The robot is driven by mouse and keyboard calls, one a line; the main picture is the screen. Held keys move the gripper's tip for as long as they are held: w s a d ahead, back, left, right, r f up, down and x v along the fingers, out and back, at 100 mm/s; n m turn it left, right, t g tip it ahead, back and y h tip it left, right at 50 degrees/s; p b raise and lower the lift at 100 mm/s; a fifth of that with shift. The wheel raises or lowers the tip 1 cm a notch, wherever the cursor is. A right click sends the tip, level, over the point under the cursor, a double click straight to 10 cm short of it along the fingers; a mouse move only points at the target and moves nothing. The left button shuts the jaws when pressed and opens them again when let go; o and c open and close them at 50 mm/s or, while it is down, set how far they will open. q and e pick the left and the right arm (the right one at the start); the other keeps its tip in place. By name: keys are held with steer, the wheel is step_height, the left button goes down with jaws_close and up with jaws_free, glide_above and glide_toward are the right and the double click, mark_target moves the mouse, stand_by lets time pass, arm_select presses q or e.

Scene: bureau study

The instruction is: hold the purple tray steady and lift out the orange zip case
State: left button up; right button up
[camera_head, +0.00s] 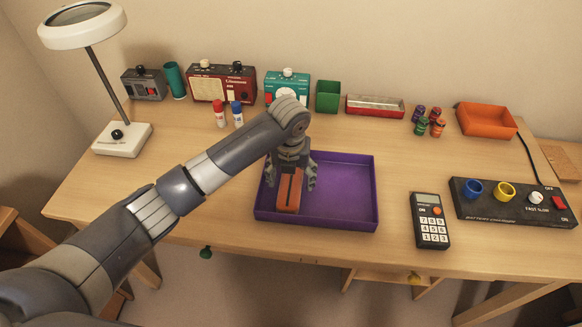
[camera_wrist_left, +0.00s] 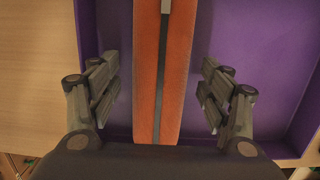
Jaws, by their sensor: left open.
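The purple tray (camera_head: 345,193) lies on the wooden desk near its front edge; its floor and walls also show in the left wrist view (camera_wrist_left: 270,75). The orange zip case (camera_head: 289,190) is inside the tray, toward its left side. In the left wrist view the case (camera_wrist_left: 174,80) runs lengthwise with a dark zip line along its middle. My left gripper (camera_head: 291,180) is over the case, pointing down. Its fingers (camera_wrist_left: 160,95) are open, one on each side of the case, with gaps between. My right gripper is in neither view.
A black calculator (camera_head: 429,221) and a battery charger (camera_head: 512,203) lie right of the tray. A lamp (camera_head: 122,138) stands left. The desk left of the purple tray is clear.

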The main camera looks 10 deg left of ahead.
arm_select(q)
steer(key=shift+w+f, duration=0.1)
steer(key=shift+f, duration=0.35)
